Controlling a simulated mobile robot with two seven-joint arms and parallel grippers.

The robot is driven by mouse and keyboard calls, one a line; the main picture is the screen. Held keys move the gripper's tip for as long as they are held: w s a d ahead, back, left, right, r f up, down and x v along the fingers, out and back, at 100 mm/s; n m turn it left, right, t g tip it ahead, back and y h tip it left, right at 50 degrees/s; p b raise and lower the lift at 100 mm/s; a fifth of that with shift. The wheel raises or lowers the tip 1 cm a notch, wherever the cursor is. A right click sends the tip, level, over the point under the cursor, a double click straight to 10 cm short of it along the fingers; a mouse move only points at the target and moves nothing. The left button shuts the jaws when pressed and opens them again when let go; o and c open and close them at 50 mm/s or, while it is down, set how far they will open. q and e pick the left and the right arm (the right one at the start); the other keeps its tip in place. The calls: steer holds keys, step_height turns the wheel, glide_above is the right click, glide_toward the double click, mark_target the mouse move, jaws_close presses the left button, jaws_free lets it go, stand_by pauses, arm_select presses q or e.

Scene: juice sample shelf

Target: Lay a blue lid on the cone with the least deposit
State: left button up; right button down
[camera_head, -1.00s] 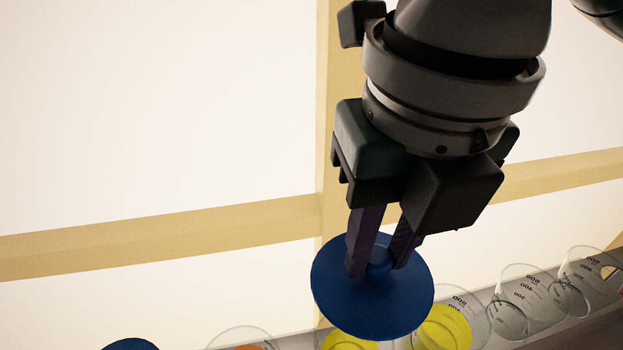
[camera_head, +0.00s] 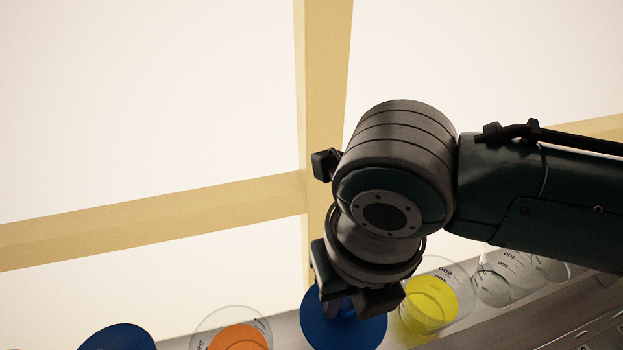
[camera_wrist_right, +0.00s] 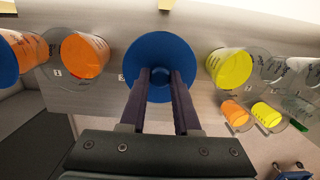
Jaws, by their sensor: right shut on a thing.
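My right gripper (camera_head: 337,308) is shut on the knob of a blue lid (camera_head: 362,331). In the wrist view its two dark fingers (camera_wrist_right: 160,76) reach down to the middle of this round lid (camera_wrist_right: 158,50). The lid lies between a cone with orange juice (camera_head: 240,336) and a cone with yellow juice (camera_head: 430,305). It hides whatever is under it, and I cannot tell whether it touches a cone rim. Both neighbouring cones are uncovered. Another blue lid (camera_head: 118,339) is at the far left, by another orange cone in the wrist view (camera_wrist_right: 28,45). My left gripper is not in view.
Empty clear cones (camera_head: 490,286) stand right of the yellow one, along the grey shelf (camera_head: 285,330). In the wrist view, small orange (camera_wrist_right: 236,113) and yellow (camera_wrist_right: 266,113) vessels sit below the row. A pale wall with tan bars is behind.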

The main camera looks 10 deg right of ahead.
steer(key=shift+f, duration=0.2)
steer(key=c, duration=0.6)
jaws_free()
steer(key=shift+c, duration=0.2)
steer(key=shift+r, duration=0.1)
